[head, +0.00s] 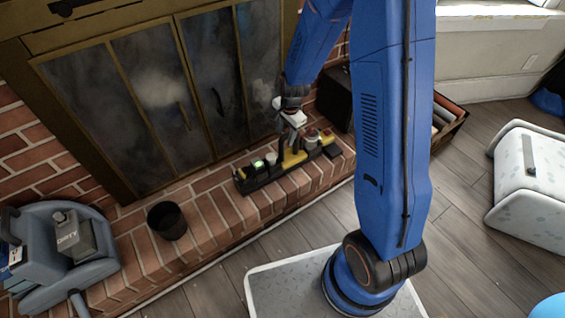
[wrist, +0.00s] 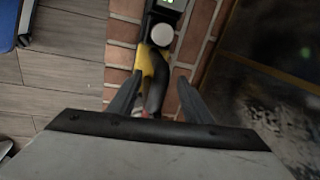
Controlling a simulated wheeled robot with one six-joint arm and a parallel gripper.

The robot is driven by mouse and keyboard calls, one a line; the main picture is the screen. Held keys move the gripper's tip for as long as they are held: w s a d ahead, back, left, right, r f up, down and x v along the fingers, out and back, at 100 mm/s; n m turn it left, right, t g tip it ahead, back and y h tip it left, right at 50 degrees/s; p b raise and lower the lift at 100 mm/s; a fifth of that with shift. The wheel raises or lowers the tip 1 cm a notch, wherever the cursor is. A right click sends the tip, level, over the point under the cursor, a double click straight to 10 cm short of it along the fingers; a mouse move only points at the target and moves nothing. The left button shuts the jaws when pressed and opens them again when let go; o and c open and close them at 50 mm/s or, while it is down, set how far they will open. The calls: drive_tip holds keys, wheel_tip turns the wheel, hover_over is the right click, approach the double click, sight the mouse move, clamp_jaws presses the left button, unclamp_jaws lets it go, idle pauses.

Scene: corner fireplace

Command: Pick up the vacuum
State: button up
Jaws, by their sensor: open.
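In the wrist view, the yellow and black body (wrist: 147,61) runs between the two dark fingers of my gripper (wrist: 160,80). The fingers are apart, one on each side of its black curved part. I cannot tell whether they touch it. My gripper and wrist hide part of the device.
A black cup (head: 167,220) stands on the hearth to the left. A blue-grey machine marked "DIRTY" (head: 75,245) is at far left. A dark box (head: 336,98) stands to the right of the device. The glass fireplace doors (head: 165,100) rise close behind. A white patterned ottoman (head: 530,185) is at right.

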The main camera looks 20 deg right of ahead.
drive_tip(key=shift+w+f, duration=0.15)
drive_tip(key=shift+f, duration=1.15)
clamp_jaws()
drive_tip(key=shift+w+a, duration=0.1)
idle(0.4)
